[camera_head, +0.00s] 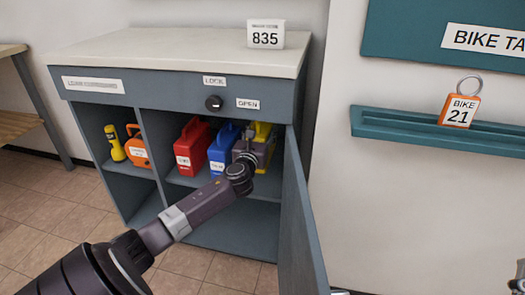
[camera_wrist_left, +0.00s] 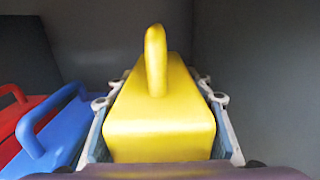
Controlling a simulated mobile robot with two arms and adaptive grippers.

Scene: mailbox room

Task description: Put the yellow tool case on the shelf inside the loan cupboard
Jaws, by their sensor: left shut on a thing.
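The yellow tool case (camera_head: 262,132) is inside the loan cupboard (camera_head: 170,88), in the right compartment, at the right end of the row of cases. It is mostly hidden behind my left gripper (camera_head: 249,158) in the head view. In the left wrist view the yellow case (camera_wrist_left: 160,120) sits upright between the two fingers, handle up, with a finger along each side. My left gripper is shut on it. The case is at the shelf (camera_head: 265,189); I cannot tell whether its base touches. A dark piece at the lower right edge may be my right gripper (camera_head: 518,281); it is cut off.
A blue case (camera_head: 221,150) and a red case (camera_head: 190,150) stand left of the yellow one. The cupboard door (camera_head: 299,220) is open on the right. A yellow torch (camera_head: 115,143) and an orange case (camera_head: 137,150) are in the left compartment.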

